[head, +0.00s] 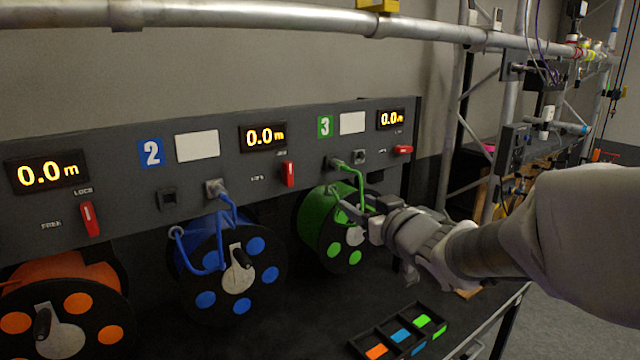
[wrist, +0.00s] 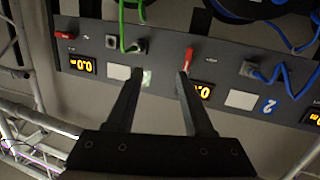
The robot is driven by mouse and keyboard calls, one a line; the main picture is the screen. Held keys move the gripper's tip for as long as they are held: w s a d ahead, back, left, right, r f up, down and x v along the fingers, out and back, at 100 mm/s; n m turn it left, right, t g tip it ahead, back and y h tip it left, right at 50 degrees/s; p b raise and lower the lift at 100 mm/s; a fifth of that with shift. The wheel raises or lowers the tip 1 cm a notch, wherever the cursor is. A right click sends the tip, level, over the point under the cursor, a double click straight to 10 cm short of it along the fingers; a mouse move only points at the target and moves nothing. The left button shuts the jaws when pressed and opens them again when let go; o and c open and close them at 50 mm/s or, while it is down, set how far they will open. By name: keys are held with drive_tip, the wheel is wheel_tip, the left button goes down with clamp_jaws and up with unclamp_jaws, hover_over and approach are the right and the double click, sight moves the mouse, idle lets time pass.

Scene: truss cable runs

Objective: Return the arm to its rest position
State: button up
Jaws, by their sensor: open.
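My arm (head: 560,235) reaches in from the right in the head view. My gripper (head: 352,212) is in front of the green cable reel (head: 318,235), close to its hanging green cable (head: 362,185). In the wrist view my gripper (wrist: 158,75) has its two fingers spread apart with nothing between them. The panel (wrist: 225,65) lies beyond the fingertips and appears upside down there. Whether a finger touches the reel or cable cannot be told.
A blue reel (head: 205,292) and an orange reel (head: 65,275) stand left under the panel. A tray (head: 362,342) of coloured pieces lies on the dark bench. A metal pipe (head: 290,20) runs overhead. Truss work (head: 490,110) stands at the right.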

drive_tip(key=s+d+m+g+h, duration=0.2)
drive_tip(key=s+d+m+h, duration=0.1)
drive_tip(key=s+d+h, duration=0.25)
drive_tip(key=s+f+m+g, duration=0.1)
drive_tip(key=s+f+g, duration=0.3)
drive_tip(key=s, duration=0.7)
drive_tip(key=s+f+g, duration=0.4)
drive_tip(key=s, duration=0.8)
drive_tip(key=shift+s+f+m, duration=0.15)
drive_tip(key=shift+f+m, duration=0.25)
